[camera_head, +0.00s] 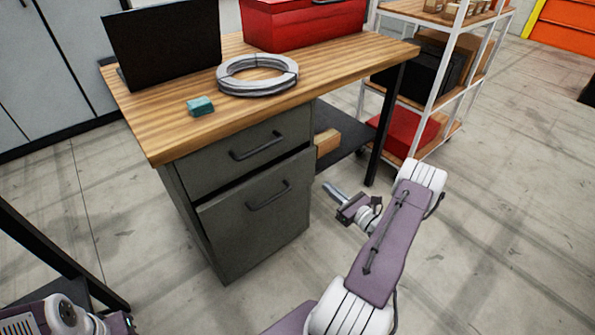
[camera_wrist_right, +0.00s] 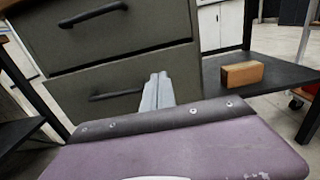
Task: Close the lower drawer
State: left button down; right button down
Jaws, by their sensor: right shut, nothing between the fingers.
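The lower drawer (camera_head: 255,222) is the large grey front under the desktop, with a dark bar handle (camera_head: 269,195). Its front stands slightly out from the cabinet, with a dark gap along its top. The upper drawer (camera_head: 240,160) above it looks flush. In the right wrist view the lower drawer (camera_wrist_right: 70,98) is partly hidden by my wrist. My right gripper (camera_head: 331,189) is shut and empty, to the right of the cabinet. In the right wrist view its fingers (camera_wrist_right: 158,90) overlap the drawer's right edge; contact cannot be told.
The wooden desktop (camera_head: 330,80) holds a dark screen, a grey ring, a teal block and a red toolbox. A dark shelf (camera_head: 345,140) with a wooden block sits right of the cabinet, beside a desk leg (camera_head: 385,125). Floor in front is clear.

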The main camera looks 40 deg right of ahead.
aim_at(296, 162)
jog(key=w+b, duration=0.1)
jog(key=w, duration=0.3)
jog(key=w+b, duration=0.1)
jog(key=w, duration=0.3)
jog(key=w+a+b, duration=0.1)
jog(key=w, duration=0.4)
jog(key=shift+w+a+r, duration=0.1)
jog(key=shift+w, duration=0.4)
jog(key=shift+b, duration=0.3)
jog(key=w+b, duration=0.1)
jog(key=w, duration=0.3)
jog(key=shift+a, duration=0.15)
jog(key=shift+w+b, duration=0.2)
jog(key=shift+b, duration=0.1)
jog(key=shift+r, duration=0.25)
